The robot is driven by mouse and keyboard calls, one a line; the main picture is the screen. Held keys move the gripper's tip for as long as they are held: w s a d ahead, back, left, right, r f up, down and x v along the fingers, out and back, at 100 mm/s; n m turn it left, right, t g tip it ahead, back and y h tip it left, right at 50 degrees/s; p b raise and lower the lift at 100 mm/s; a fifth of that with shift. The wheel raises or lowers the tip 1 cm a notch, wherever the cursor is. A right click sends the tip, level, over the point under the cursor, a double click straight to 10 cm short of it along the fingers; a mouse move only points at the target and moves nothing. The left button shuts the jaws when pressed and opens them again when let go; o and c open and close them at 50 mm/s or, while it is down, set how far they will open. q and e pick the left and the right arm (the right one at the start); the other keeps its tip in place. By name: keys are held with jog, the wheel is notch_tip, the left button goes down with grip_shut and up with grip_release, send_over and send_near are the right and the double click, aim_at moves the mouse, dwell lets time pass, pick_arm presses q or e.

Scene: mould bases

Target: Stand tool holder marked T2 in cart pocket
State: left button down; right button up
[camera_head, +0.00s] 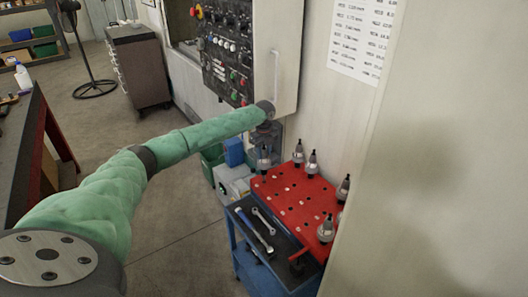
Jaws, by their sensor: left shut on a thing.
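My left arm reaches in from the left, and its gripper (265,136) points down at the far left corner of the red cart top (285,193). It is shut on a grey metal tool holder (263,159), which hangs upright at that corner. I cannot tell whether its lower end is inside a pocket or just above the top. No T2 mark is legible on any holder. The red top has rows of small dark pockets, many of them empty. My right gripper is out of view.
Other holders stand on the red top: two at the back (298,152) (312,162), one at the right (343,188), one near the front right (326,230). Wrenches (262,221) lie on the dark front tray. A wall and machine panel (228,52) rise close behind.

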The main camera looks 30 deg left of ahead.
aim_at(264, 161)
pick_arm(q)
jog(key=shift+f, duration=0.85)
jog(key=shift+f+b, duration=0.2)
jog(key=shift+b, duration=0.1)
jog(key=shift+f+b, duration=0.3)
jog(key=shift+f, duration=1.35)
